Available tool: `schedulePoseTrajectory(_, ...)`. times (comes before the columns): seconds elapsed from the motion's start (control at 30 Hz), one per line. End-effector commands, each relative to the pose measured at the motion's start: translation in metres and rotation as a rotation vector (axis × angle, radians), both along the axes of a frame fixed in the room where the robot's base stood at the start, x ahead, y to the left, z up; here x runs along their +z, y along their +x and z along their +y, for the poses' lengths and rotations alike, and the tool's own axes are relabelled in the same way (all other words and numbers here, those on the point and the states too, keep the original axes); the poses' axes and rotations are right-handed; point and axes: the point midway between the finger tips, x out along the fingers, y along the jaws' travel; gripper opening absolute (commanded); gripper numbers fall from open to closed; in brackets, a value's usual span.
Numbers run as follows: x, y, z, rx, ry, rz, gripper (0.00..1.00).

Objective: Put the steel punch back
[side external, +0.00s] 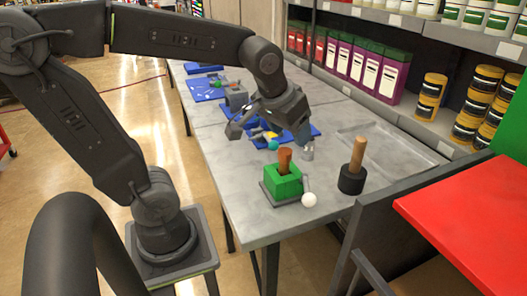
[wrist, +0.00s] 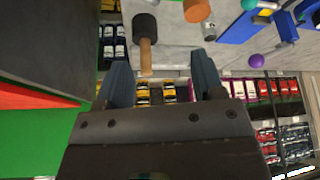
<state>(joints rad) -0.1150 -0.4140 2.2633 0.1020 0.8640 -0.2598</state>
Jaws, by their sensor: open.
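I cannot tell for sure which thing is the steel punch. A small grey metal cylinder (side external: 307,153) stands on the bench just below my gripper; what looks like the same piece shows in the wrist view (wrist: 209,32) beside the right finger. A thin grey rod (side external: 306,184) with a white ball (side external: 309,200) at its end is beside the green block (side external: 283,181). A brown cylinder (side external: 285,158) stands up from that block. My gripper (side external: 268,130) is open and empty above the bench; its spread fingers also show in the wrist view (wrist: 163,82).
A black-headed mallet (side external: 351,180) stands handle up at the bench's right. A shallow tray outline (side external: 400,148) is at the back right. Shelves with cans (side external: 430,92) stand behind.

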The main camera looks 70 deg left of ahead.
Motion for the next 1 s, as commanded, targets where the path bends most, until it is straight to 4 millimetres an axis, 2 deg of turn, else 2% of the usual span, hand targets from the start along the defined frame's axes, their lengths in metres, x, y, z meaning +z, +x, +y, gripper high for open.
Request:
schedulePoseTrajectory(0.03,0.001,-0.019,-0.012,-0.066,0.002,-0.017,0.62)
schedulePoseTrajectory(0.1,0.000,-0.041,-0.025,-0.151,0.007,-0.029,0.62)
schedulePoseTrajectory(0.2,-0.005,-0.063,-0.037,-0.244,0.013,-0.041,0.62)
schedulePoseTrajectory(0.3,-0.009,-0.076,-0.044,-0.300,0.018,-0.049,0.62)
schedulePoseTrajectory(0.43,-0.011,-0.082,-0.047,-0.326,0.019,-0.052,0.62)
schedulePoseTrajectory(1.0,-0.011,-0.081,-0.046,-0.323,0.020,-0.052,0.62)
